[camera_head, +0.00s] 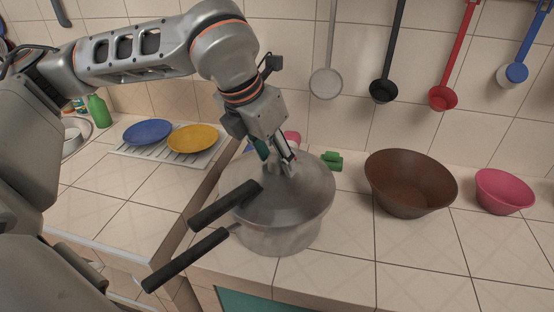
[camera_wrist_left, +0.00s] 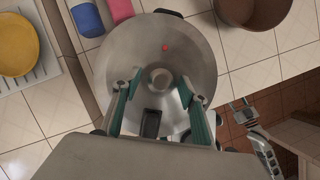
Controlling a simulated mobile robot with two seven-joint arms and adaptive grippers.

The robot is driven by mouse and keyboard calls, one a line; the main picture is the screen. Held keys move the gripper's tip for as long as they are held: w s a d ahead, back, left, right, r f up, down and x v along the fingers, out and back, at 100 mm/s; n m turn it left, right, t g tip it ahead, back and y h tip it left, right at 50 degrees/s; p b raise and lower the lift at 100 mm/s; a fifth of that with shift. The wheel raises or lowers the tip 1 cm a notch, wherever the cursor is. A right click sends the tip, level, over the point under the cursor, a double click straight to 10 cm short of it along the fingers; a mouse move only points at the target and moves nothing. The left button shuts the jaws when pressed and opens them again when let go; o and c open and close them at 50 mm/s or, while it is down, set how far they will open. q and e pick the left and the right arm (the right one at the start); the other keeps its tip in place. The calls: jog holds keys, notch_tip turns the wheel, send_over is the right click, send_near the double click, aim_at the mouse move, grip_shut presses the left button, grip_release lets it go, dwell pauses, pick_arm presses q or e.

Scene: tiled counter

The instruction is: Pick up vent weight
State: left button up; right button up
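A grey metal pressure cooker (camera_head: 262,215) with two black handles stands on the tiled counter. The vent weight (camera_wrist_left: 160,78) looks like a small grey round piece at the middle of its lid (camera_wrist_left: 197,62). My left gripper (camera_head: 280,158) points down over the lid in the head view. In the left wrist view its green-padded fingers (camera_wrist_left: 159,84) are apart, one on each side of the weight, with a visible gap. I cannot tell the exact height of the fingertips. A grey jointed part, perhaps my right gripper (camera_wrist_left: 245,112), shows at the lower right of the wrist view.
A brown bowl (camera_head: 408,185) and a pink bowl (camera_head: 503,190) stand right of the cooker. A green object (camera_head: 332,161) is behind it. Blue (camera_head: 147,132) and yellow (camera_head: 196,138) plates lie on a rack at left. Ladles hang on the wall.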

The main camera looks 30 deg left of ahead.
aim_at(275, 153)
pick_arm(q)
jog(key=c, duration=1)
jog(key=shift+r, duration=0.1)
jog(key=shift+r, duration=0.55)
notch_tip(275, 153, up, 19)
jog(key=shift+f+p, duration=0.1)
jog(key=shift+p, duration=0.75)
